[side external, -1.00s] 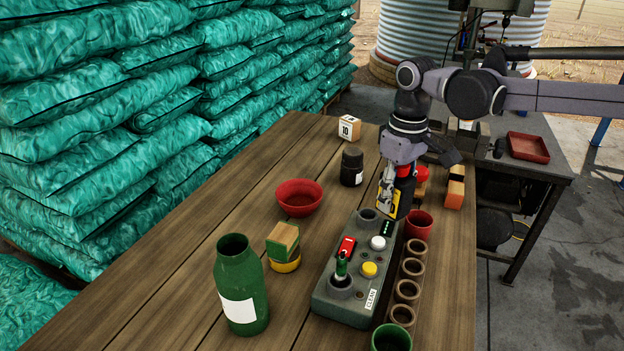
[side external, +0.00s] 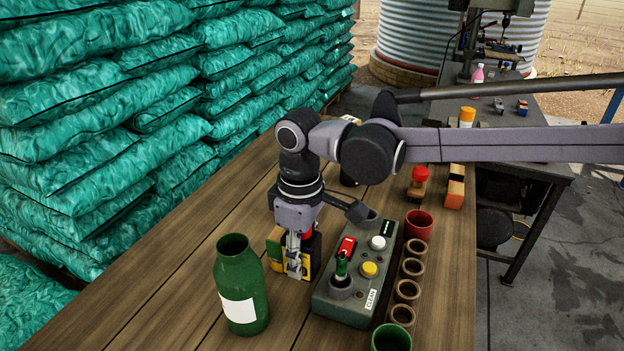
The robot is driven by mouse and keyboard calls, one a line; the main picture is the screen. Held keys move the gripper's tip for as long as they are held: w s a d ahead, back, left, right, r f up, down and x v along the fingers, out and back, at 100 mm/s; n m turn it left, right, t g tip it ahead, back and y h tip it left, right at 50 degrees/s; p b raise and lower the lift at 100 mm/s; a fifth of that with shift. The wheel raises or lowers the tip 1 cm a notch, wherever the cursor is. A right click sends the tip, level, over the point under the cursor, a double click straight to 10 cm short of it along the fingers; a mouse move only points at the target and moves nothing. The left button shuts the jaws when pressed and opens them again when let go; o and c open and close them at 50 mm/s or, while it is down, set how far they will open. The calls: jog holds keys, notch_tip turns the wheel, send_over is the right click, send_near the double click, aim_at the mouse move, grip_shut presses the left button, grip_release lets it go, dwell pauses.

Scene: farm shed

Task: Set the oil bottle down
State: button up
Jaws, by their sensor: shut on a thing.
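My gripper (side external: 294,268) points down over the table, between the green bottle and the grey control box. It is shut on a dark bottle with a red top, which I take as the oil bottle (side external: 315,243). The fingers and wrist hide most of this bottle, which looks about upright. I cannot tell whether its base touches the table.
The large green bottle (side external: 240,290) stands at the front left. The control box (side external: 347,308) with its joystick is at the right, beside several brown rings (side external: 408,290) and a red cup (side external: 418,225). The plank table (side external: 160,295) is bare at the left front.

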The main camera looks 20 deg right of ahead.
jog(key=shift+s+a+f, duration=0.1)
jog(key=shift+a+f, duration=0.4)
jog(key=shift+a, duration=0.3)
jog(key=shift+f, duration=2.05)
jog(key=o, duration=1.3)
jog(key=shift+f, duration=0.15)
